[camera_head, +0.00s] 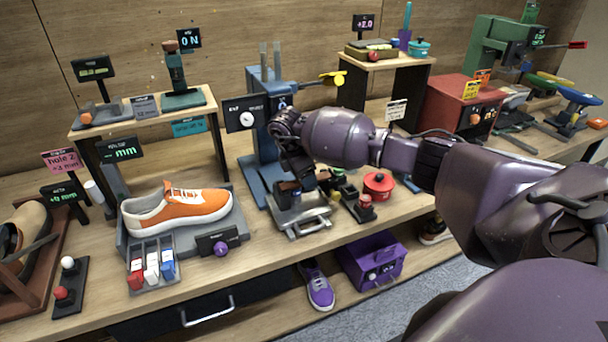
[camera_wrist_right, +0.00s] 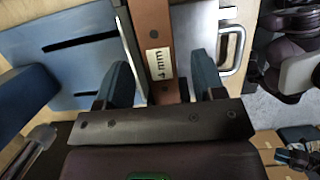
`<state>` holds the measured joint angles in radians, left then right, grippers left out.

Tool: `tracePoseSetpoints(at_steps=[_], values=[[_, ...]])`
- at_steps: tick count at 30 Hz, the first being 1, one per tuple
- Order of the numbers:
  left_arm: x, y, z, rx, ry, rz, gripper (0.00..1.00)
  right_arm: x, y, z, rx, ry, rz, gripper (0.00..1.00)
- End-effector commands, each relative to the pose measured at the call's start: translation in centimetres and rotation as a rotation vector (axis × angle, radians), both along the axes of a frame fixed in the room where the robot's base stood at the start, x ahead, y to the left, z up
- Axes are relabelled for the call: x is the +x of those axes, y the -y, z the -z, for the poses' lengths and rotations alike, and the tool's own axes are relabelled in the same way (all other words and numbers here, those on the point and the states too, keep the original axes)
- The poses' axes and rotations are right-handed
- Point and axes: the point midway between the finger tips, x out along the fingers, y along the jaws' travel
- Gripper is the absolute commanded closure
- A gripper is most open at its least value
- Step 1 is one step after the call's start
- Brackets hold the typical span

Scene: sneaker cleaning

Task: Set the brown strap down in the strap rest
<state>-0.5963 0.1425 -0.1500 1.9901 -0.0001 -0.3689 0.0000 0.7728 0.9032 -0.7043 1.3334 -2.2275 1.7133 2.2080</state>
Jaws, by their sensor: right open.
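The brown strap (camera_wrist_right: 152,25), with a white label reading "4 mm", runs between the two fingers of my right gripper (camera_wrist_right: 162,75) in the right wrist view. The fingers are apart, with a visible gap on each side of the strap. In the head view my right gripper (camera_head: 290,172) points down over a grey metal stand (camera_head: 308,222) at the bench's front, which looks like the strap rest. The strap's contact with the stand is hidden by the gripper. My left gripper is not in view.
A blue press (camera_head: 264,150) stands just behind the gripper. A red pot (camera_head: 378,185) and small-knobbed dark blocks sit to the right. An orange sneaker (camera_head: 185,207) rests on a grey stand at left. A purple box (camera_head: 372,260) is on the lower shelf.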

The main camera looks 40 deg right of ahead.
Motion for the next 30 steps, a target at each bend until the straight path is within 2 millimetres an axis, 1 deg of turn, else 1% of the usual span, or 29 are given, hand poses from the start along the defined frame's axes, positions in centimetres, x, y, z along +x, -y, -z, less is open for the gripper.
tracePoseSetpoints(at_steps=[5, 15, 19, 24, 30], values=[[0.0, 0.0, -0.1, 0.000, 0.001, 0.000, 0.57, 0.2, -0.4, -1.4, 0.000, 0.003, -0.001, 0.37], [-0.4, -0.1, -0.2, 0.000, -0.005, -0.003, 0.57, 0.6, -2.0, -7.2, -0.001, 0.003, -0.002, 0.37], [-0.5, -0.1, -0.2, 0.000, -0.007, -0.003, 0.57, 0.6, -2.4, -8.9, -0.001, 0.002, 0.000, 0.37], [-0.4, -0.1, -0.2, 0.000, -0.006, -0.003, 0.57, 0.7, -2.8, -10.1, 0.000, 0.001, 0.000, 0.37], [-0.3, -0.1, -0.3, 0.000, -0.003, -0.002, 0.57, 0.7, -2.9, -10.4, 0.000, 0.000, 0.000, 0.37]])
